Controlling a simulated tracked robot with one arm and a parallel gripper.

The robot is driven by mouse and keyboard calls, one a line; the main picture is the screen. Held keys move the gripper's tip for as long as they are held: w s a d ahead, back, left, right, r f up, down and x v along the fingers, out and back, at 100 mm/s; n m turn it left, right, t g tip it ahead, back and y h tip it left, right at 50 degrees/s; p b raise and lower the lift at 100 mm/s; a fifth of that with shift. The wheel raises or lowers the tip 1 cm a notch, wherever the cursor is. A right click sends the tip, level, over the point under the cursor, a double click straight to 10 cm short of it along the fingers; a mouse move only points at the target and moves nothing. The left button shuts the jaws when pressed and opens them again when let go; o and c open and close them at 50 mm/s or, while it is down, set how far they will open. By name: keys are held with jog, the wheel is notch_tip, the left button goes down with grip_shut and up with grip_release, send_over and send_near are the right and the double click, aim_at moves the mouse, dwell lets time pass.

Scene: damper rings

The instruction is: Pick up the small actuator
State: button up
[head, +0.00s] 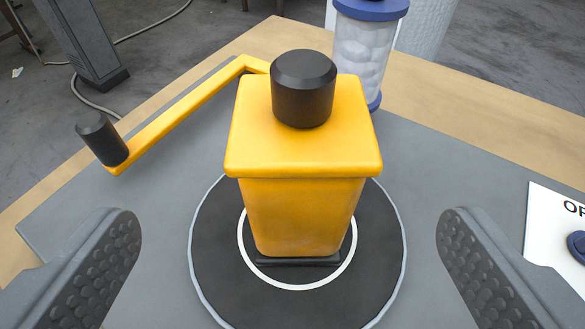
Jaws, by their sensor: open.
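The small actuator (300,205) is a yellow tapered box with a wider cap and a black round knob (303,88) on top. A yellow crank arm (185,112) reaches out from behind it to the left and ends in a black handle (102,138). The actuator stands upright on a round black pad (220,255) with a white ring. My gripper (290,240) is open, with one dark studded finger on each side of the actuator. Neither finger touches it in this view. The actuator's back side is hidden.
The pad lies on a grey mat (430,165) on a wooden table (500,135). A clear cylinder with blue caps (360,50) stands close behind the actuator to the right. A white panel with a dark blue part (555,235) is at the right edge. The floor shows beyond the table.

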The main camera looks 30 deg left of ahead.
aim_at(302, 144)
jog(key=x, duration=0.4)
jog(key=shift+w+f, duration=0.1)
jog(key=shift+w, duration=0.05)
jog(key=shift+d+p+x, duration=0.2)
jog(key=shift+p+x, duration=0.15)
jog(key=shift+x, duration=2.65)
jog(key=shift+w, duration=0.1)
jog(key=c, duration=1.7)
jog(key=shift+c, duration=1.2)
